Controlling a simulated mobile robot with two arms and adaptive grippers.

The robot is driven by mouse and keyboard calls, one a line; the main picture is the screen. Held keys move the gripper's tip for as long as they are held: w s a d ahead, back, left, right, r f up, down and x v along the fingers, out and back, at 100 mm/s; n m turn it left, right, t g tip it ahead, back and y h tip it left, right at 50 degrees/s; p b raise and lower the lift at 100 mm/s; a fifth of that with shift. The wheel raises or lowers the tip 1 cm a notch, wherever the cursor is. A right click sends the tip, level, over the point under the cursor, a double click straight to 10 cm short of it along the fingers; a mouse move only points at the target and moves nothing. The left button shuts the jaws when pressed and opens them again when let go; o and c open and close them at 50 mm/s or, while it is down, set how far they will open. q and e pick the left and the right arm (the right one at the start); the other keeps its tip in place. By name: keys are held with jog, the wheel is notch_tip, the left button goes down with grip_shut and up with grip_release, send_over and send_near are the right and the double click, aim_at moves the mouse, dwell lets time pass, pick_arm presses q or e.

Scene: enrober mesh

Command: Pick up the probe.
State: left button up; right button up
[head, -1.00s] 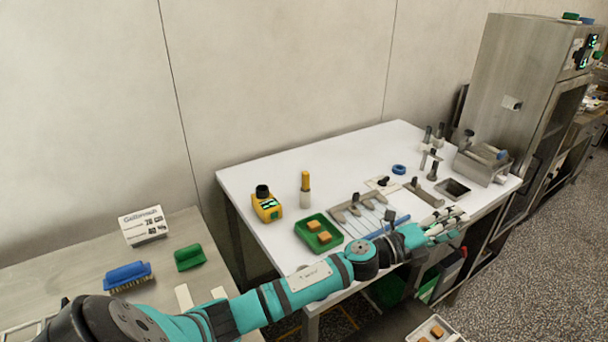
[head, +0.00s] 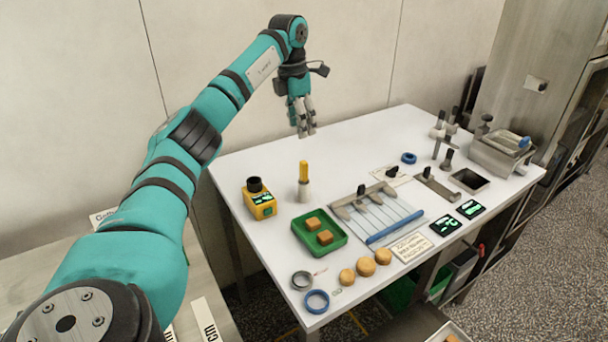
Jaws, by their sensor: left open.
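The probe appears to be the upright piece with a yellow handle (head: 303,171). Its lower end stands in a pale grey holder (head: 303,192) on the white table, and the part inside is hidden. My left gripper (head: 305,133) points down in the air, and in the picture it is just above the yellow handle. It is open with nothing between its fingers. How far it is from the handle in depth is hard to tell. My right gripper is not in view.
A yellow meter (head: 260,203) stands left of the probe. A green tray (head: 320,240) with two orange-brown blocks lies in front of it. A wire rack (head: 385,212) is to the right, and tape rolls (head: 317,301) are at the front edge. The table's back (head: 375,135) is clear.

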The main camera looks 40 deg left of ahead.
aim_at(303, 162)
pick_arm(q)
jog(key=f, duration=0.5)
jog(key=w+f+p, duration=0.1)
jog(key=f, duration=0.2)
jog(key=shift+d+f, duration=0.1)
jog(key=shift+f, duration=0.25)
jog(key=f, duration=0.1)
jog(key=f+p, duration=0.1)
jog(key=f, duration=0.2)
jog(key=shift+w+a+f+p, duration=0.2)
jog(key=shift+w+f+p, duration=0.1)
jog(key=shift+f+p, duration=0.05)
jog(key=shift+f, duration=0.35)
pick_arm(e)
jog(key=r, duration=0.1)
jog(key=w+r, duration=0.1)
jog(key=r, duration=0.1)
pick_arm(q)
jog(key=shift+c, duration=0.4)
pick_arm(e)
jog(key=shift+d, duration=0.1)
pick_arm(q)
jog(key=shift+c, duration=1.1)
grip_shut()
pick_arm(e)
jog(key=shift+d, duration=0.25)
